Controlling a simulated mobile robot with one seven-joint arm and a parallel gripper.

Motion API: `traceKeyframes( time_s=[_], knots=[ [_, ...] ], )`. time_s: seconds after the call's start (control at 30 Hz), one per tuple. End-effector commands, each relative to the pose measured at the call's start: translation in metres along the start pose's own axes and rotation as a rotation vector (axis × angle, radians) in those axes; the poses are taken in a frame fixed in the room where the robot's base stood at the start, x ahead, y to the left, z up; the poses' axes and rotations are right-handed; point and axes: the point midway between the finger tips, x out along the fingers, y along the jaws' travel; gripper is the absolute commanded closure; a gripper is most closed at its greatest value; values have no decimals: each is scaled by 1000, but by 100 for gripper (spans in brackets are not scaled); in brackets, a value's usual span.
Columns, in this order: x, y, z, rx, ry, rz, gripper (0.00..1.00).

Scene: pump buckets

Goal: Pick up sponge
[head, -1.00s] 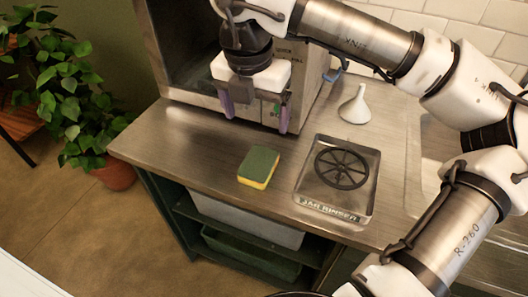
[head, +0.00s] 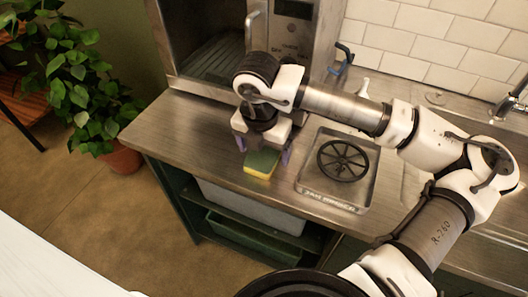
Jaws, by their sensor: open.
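The sponge (head: 261,165) is green on top and yellow along its lower side. It lies on the steel counter (head: 180,135) near the front edge, left of the jar rinser. My gripper (head: 264,153) is open, with its purple fingers pointing down. One finger shows to the left of the sponge and one to the right. The gripper body hides the sponge's far part. I cannot tell whether the fingers touch it or how high they are above the counter.
The jar rinser (head: 310,184), a square tray with a black wheel, sits just right of the sponge. A steel appliance (head: 303,32) stands behind. A white funnel (head: 363,86) is mostly hidden by my arm. The counter's left part is clear.

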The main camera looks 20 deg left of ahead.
Motion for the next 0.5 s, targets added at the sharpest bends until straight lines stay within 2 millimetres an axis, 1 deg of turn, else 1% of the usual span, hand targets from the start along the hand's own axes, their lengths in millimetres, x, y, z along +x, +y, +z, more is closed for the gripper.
traceKeyframes(
  time_s=[0.1, 0.27, 0.37, 0.5],
  knots=[
    [4, 0, 0, 0, -1, 1, 15],
    [5, 0, 0, 0, -2, 1, 15],
    [5, 0, 0, 0, -2, 1, 27],
    [4, 0, 0, 0, -1, 1, 46]
  ],
)
